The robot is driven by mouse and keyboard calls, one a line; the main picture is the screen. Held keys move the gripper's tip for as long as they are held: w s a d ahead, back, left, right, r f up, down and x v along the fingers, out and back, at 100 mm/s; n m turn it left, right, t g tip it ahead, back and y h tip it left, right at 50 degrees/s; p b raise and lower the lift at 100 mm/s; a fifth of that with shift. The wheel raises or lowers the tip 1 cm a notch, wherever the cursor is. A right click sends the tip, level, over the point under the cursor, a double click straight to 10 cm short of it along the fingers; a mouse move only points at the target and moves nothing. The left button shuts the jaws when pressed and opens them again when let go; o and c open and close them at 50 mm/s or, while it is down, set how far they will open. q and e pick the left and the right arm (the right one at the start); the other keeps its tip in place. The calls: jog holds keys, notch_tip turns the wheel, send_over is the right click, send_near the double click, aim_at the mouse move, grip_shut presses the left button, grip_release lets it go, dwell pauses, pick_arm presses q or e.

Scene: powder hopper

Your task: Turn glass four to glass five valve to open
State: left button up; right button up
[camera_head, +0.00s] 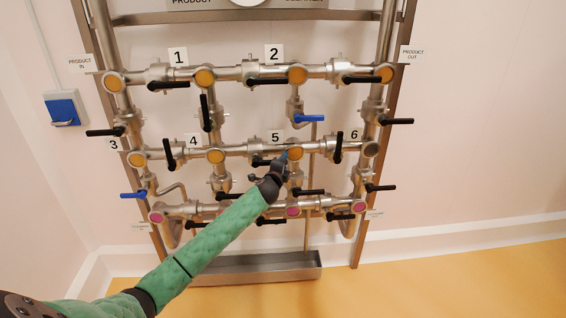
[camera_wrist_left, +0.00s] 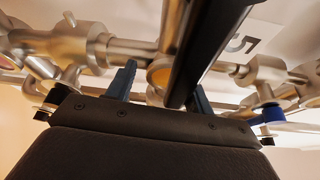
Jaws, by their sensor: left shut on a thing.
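Sight glass four (camera_head: 215,156) and sight glass five (camera_head: 295,153) are amber discs on the middle pipe, beside the labels 4 and 5. The valve between them has a black lever handle (camera_head: 260,162), which lies roughly along the pipe and is partly hidden by my gripper. My left gripper (camera_head: 281,160) is at this handle, just left of glass five. In the left wrist view, the black handle (camera_wrist_left: 212,45) is a thick bar running down between the two blue-grey fingers (camera_wrist_left: 163,88). The gripper is shut on it. My right gripper is not in view.
Other black lever handles surround the spot, including one below right (camera_head: 309,192). A blue lever (camera_head: 308,118) sits above glass five. A lower pipe with pink discs (camera_head: 293,211) runs beneath. A metal trough (camera_head: 260,268) stands at the bottom. The floor at right is clear.

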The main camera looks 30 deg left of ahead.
pick_arm(q)
jog(key=shift+d+f, duration=0.1)
jog(key=shift+d, duration=0.05)
jog(key=shift+s, duration=0.15)
jog(key=shift+s+d+f, duration=0.1)
jog(key=shift+s, duration=0.25)
jog(key=s+b, duration=0.2)
jog(key=s, duration=0.4)
jog(key=shift+s+d+r, duration=0.3)
jog(key=shift+d+r, duration=0.15)
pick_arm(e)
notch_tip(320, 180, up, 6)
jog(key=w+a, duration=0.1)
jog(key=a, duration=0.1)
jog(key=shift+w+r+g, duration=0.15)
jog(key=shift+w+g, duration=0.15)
